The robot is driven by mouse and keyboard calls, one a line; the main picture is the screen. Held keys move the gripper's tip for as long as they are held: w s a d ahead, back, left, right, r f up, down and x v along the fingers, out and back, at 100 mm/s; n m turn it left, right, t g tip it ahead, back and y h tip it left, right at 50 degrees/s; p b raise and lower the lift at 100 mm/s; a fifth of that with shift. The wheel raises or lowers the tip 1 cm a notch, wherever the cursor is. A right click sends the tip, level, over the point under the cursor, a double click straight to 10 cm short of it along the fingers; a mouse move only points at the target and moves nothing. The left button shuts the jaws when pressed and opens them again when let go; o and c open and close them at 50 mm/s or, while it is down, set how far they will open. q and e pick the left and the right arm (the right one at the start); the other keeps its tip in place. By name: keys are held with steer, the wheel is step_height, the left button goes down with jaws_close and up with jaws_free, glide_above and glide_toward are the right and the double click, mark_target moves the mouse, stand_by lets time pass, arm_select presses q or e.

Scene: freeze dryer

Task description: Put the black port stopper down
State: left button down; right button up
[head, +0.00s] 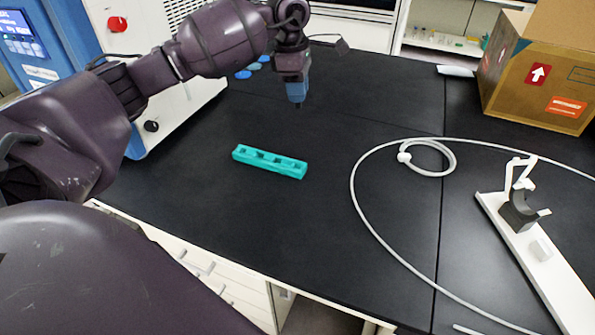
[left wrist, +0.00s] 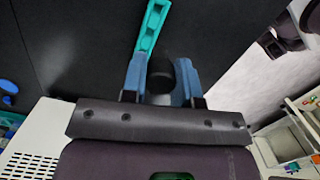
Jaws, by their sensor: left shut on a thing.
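My left gripper (head: 297,92) hangs fingers-down over the back part of the black bench. In the left wrist view its two blue fingers (left wrist: 160,72) are closed on the black port stopper (left wrist: 160,82), a dark rounded piece between them. In the head view only a small dark tip (head: 298,105) shows below the fingers. I cannot tell from these views whether it touches the bench. My right gripper is not in view.
A teal rack (head: 270,161) with several wells lies in front of the gripper. Blue discs (head: 243,74) lie behind by the white-and-blue machine (head: 165,115). A white hose (head: 352,190), a white stand (head: 540,262) and a cardboard box (head: 530,85) are to the right. Bench between rack and hose is clear.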

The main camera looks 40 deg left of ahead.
arm_select(q)
steer(key=shift+a+n, duration=0.1)
steer(key=shift+n, duration=0.4)
steer(key=shift+s+a+n, duration=0.1)
steer(key=shift+n, duration=0.4)
steer(key=shift+f, duration=0.3)
step_height(320, 180, down, 15)
steer(key=shift+f+b, duration=0.1)
steer(key=shift+b, duration=0.5)
steer(key=shift+f, duration=2.15)
steer(key=shift+f+b, duration=0.15)
steer(key=shift+b, duration=0.15)
steer(key=c, duration=0.9)
jaws_free()
